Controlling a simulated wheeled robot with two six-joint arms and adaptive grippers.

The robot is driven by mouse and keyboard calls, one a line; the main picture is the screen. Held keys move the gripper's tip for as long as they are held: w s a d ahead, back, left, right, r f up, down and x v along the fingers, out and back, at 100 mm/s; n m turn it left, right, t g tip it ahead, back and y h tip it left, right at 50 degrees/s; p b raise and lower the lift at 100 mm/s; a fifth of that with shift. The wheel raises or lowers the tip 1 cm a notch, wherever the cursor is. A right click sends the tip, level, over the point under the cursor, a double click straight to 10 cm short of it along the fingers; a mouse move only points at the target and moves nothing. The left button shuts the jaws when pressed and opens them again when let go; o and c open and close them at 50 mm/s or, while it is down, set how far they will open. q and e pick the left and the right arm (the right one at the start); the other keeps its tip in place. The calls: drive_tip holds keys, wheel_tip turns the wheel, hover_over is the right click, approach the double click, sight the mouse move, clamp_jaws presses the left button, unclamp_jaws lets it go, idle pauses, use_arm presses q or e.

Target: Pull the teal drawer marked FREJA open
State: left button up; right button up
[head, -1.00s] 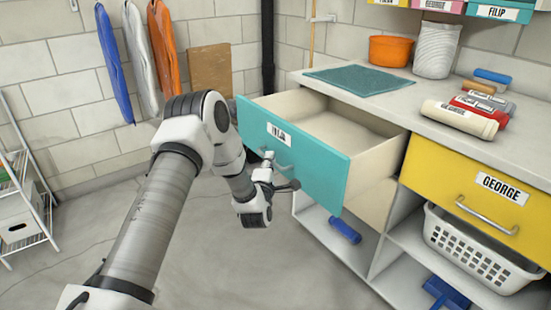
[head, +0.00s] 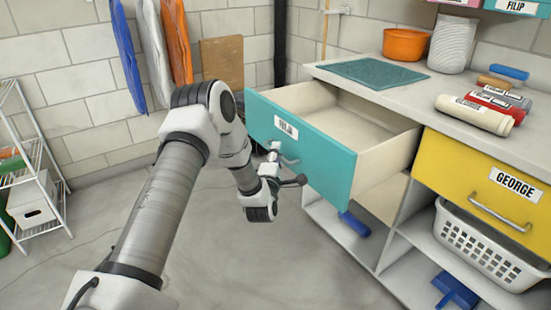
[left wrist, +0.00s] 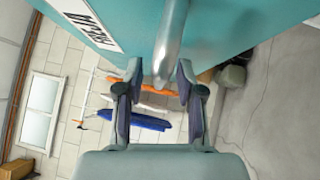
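The teal drawer (head: 318,158) stands pulled well out of the cabinet, its inside bare where I see it. Its white label (head: 286,127) is blurred in the head view and partly cut off in the left wrist view (left wrist: 92,22). My left gripper (head: 277,158) is at the metal handle on the drawer's front. In the left wrist view the two fingers (left wrist: 160,76) are apart, one on each side of the handle bar (left wrist: 172,40). A gap shows beside the left finger; I cannot tell whether the right finger touches. My right gripper is out of view.
A yellow drawer marked GEORGE (head: 480,180) is closed at the right, above a white basket (head: 488,245). The worktop holds a teal mat (head: 370,72), an orange bowl (head: 404,45) and rolls. A wire rack (head: 62,200) stands left. The floor before the drawer is clear.

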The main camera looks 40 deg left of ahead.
use_arm(q)
drive_tip(key=v, duration=1.2)
